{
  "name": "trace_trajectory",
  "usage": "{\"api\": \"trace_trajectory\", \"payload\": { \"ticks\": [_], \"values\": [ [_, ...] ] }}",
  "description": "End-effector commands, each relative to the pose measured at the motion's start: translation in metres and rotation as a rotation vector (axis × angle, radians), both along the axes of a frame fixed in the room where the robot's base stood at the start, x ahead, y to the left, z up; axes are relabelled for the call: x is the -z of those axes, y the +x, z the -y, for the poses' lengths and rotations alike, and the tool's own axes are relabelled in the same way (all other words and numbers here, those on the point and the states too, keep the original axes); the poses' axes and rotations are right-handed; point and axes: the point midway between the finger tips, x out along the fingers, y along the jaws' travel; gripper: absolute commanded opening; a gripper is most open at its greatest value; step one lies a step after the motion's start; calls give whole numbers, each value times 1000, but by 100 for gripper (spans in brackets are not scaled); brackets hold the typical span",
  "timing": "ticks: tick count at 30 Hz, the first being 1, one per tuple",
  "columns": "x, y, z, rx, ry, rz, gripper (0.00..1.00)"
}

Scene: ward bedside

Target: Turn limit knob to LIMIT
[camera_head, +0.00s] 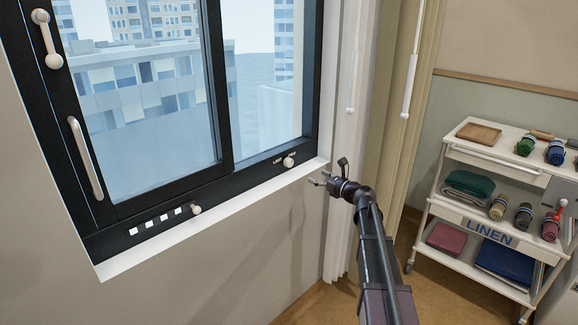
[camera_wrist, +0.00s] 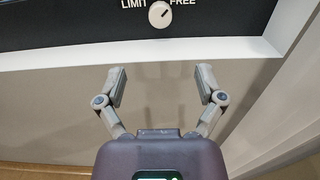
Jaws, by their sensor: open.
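The limit knob (camera_head: 289,162) is a small round white knob on the dark lower window frame, near its right end. It also shows at the top of the wrist view (camera_wrist: 160,15), between the labels LIMIT on its left and FREE on its right. Its dark pointer mark leans up and to the right, toward FREE. My gripper (camera_head: 326,180) is open and empty, in front of the wall just below and right of the knob. In the wrist view both fingers (camera_wrist: 161,88) are spread apart below the knob, not touching it.
A white sill (camera_wrist: 120,55) runs under the window frame. Another small knob (camera_head: 196,209) sits farther left on the frame beside white marks. The window has a white handle (camera_head: 86,158) and a latch (camera_head: 47,40). Curtains (camera_head: 385,100) and a linen cart (camera_head: 490,215) stand to the right.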

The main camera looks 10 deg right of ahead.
Motion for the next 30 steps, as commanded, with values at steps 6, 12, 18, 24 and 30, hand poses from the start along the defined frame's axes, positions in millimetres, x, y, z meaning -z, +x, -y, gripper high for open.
{"api": "trace_trajectory", "payload": {
  "ticks": [6,12,18,24,30],
  "values": [
    [0,8,-5,-1,-1,1,87],
    [0,25,-17,-2,-2,0,87],
    [0,50,-34,-2,-2,0,87],
    [0,75,-52,-1,-2,0,87],
    [0,96,-68,-1,-2,0,87]
  ]
}}
